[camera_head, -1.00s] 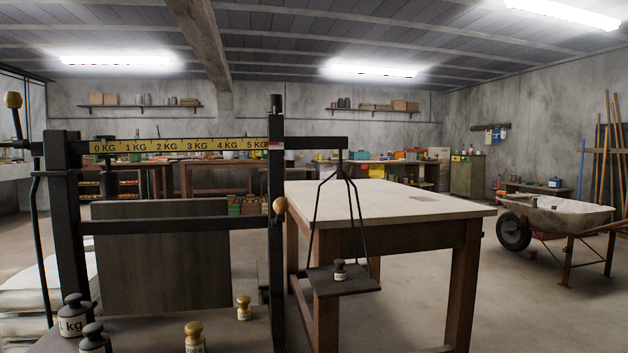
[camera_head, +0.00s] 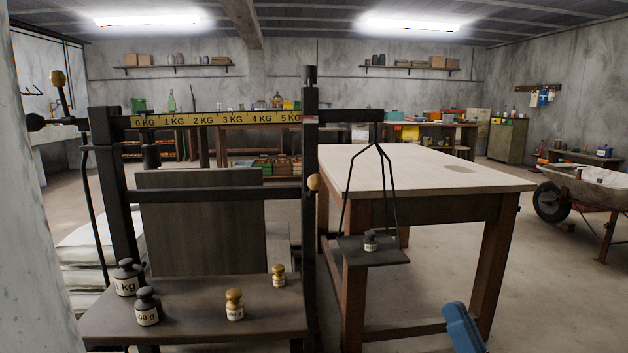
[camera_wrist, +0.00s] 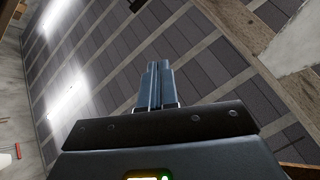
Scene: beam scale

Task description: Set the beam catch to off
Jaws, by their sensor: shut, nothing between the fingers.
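The black beam scale has a yellow graduated beam (camera_head: 215,120) marked from 0 to 5 KG, which looks about level in the head view. A lever with a wooden ball knob (camera_head: 57,78) stands up at the beam's left end. A second wooden knob (camera_head: 314,183) sits on the right post, below the beam. I cannot tell which one is the beam catch. My gripper (camera_wrist: 156,85) is shut and empty in the wrist view, its blue fingers directed toward the ceiling. A blue part of mine (camera_head: 463,328) shows low right in the head view, apart from the scale.
Several weights, including a dark 1 kg one (camera_head: 126,278), stand on the scale's platform (camera_head: 200,325). A hanging pan (camera_head: 390,252) holds a small weight (camera_head: 370,241). A wooden table (camera_head: 440,170) stands behind. A pale wall or post (camera_head: 25,220) is close at left.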

